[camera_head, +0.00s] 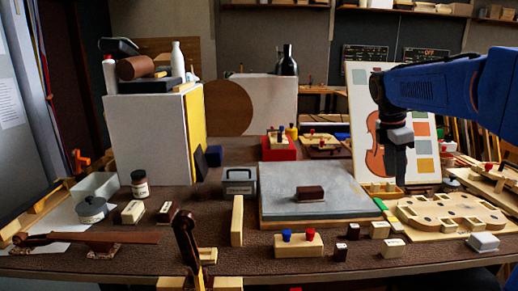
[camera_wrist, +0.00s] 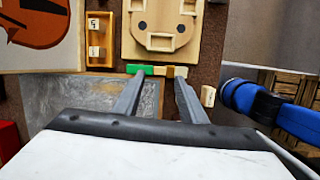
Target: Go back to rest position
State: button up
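My gripper (camera_head: 397,178) hangs at the right of the bench in the head view, in front of the violin picture board (camera_head: 425,150). In the wrist view my gripper (camera_wrist: 160,78) shows two fingers spread apart with nothing held between them. A green-and-wood piece (camera_wrist: 150,70) lies beyond the fingertips, beside the pale wooden violin mould (camera_wrist: 160,50). The mould (camera_head: 443,216) also shows in the head view, lying flat on the bench at the right, below my gripper.
A grey slab (camera_head: 285,204) bearing a dark block (camera_head: 310,193) lies at the bench's middle. A white box (camera_head: 148,140) with bottles on top stands at the left. A violin neck (camera_head: 187,240) stands at the front. Several small blocks lie along the front right.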

jog(key=s+a+f+m+t+y, duration=0.1)
jog(key=s+a+f+m, duration=0.2)
jog(key=s, duration=0.6)
jog(key=s+a+f+m+t+y, duration=0.1)
jog(key=s+a+f+m, duration=0.3)
jog(key=s+f+m, duration=0.4)
jog(key=s+a+f+m+t+y, duration=0.1)
jog(key=s+f+m, duration=0.4)
jog(key=s, duration=0.6)
jog(key=a+m+t, duration=0.1)
jog(key=a, duration=0.1)
jog(key=shift+s+a+f, duration=0.15)
jog(key=shift+s+a, duration=0.05)
jog(key=shift+a, duration=0.15)
